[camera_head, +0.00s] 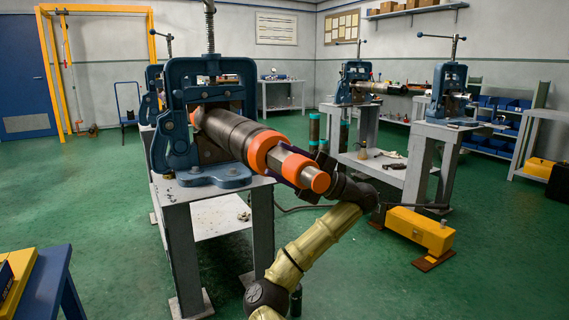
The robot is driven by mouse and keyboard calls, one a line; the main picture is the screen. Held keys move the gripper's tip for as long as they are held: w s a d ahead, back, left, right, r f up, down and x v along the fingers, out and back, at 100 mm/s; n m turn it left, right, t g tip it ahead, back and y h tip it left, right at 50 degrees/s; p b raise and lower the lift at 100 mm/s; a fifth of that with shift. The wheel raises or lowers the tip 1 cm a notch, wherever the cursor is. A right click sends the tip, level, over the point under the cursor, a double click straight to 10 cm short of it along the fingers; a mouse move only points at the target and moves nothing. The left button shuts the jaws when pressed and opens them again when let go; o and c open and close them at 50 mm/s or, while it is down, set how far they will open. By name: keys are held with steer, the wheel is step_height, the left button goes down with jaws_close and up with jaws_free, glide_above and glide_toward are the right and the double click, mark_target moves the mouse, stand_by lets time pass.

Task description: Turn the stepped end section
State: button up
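The stepped end section (294,164) is the near end of a dark grey pipe (229,131). It has orange bands, a bare grey metal part and a narrower orange-rimmed tip, and points toward the lower right. A blue vise (178,139) on a grey stand holds the pipe roughly level. My gripper (300,172) comes from the lower right and is at the end section, with dark parts showing beside it. The section and the wrist partly hide the fingers, so I cannot tell whether they are closed on it or only around it.
A grey stand (180,236) is under the vise. Two more blue vises (355,78) (447,92) stand on grey benches at the back right. A yellow box (420,230) is on the floor to the right. A blue table (45,283) is at the lower left. The green floor at the lower right is clear.

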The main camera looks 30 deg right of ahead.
steer(key=o, duration=0.3)
steer(key=shift+w, duration=0.1)
steer(key=p+v, duration=0.4)
steer(key=v, duration=1.3)
steer(key=shift+d+f, duration=0.1)
steer(key=shift+d, duration=0.05)
